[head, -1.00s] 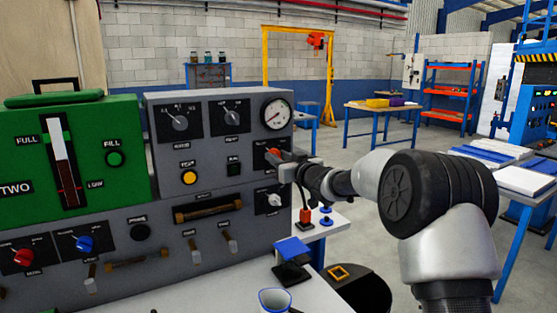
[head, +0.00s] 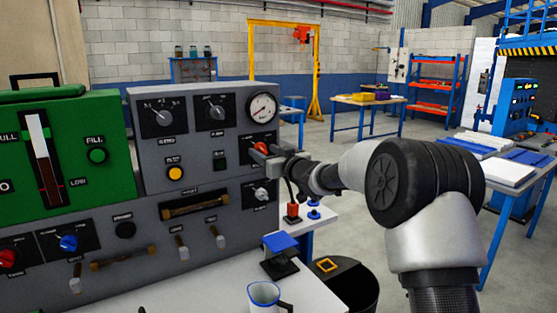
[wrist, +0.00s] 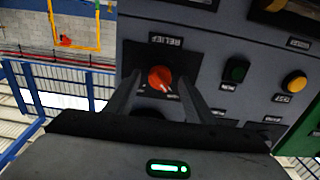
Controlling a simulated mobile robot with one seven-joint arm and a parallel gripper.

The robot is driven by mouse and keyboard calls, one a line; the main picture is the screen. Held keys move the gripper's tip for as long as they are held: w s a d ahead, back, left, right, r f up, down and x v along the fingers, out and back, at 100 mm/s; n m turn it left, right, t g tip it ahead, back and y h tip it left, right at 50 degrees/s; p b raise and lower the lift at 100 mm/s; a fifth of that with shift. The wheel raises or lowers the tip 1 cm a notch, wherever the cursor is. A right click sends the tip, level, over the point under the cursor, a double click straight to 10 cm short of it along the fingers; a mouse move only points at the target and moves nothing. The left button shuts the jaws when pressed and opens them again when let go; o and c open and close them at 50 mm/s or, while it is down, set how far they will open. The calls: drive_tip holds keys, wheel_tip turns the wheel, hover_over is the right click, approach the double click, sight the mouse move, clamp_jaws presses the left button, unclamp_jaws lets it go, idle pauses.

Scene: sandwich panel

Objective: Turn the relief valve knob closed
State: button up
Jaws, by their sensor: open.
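The relief valve knob (wrist: 160,78) is red-orange with a pale pointer mark and sits below the upside-down RELIEF label (wrist: 166,40) in the wrist view. In the head view the knob (head: 261,147) shows at the right edge of the grey panel (head: 150,100), under the gauge. My gripper (wrist: 161,88) is open, with one finger on each side of the knob. In the head view my gripper (head: 272,155) is at the panel face by the knob. I cannot tell whether the fingers touch the knob.
A round gauge (head: 262,108) sits above the knob and a white-grey knob (head: 261,194) below it. A green button (wrist: 236,70) and a yellow button (wrist: 294,82) are beside it. A blue-topped stand (head: 280,243) and a cup (head: 264,295) stand on the bench below.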

drive_tip(key=v, duration=1.6)
drive_tip(key=shift+s+d+p, duration=0.25)
drive_tip(key=shift+p, duration=0.2)
drive_tip(key=s+d+m+g+h, duration=0.3)
drive_tip(key=s+d+m+h, duration=0.3)
drive_tip(key=s+d+h, duration=0.75)
drive_tip(key=s+f+m+g+y, duration=0.1)
drive_tip(key=s+f+g+y, duration=0.15)
drive_tip(key=s, duration=0.95)
drive_tip(key=s+f+g+y, duration=0.1)
drive_tip(key=s+f+g, duration=0.25)
drive_tip(key=s, duration=0.75)
wheel_tip(320, 180, up, 18)
drive_tip(key=s+p, duration=0.2)
drive_tip(key=p, duration=1.7)
drive_tip(key=shift+a, duration=0.25)
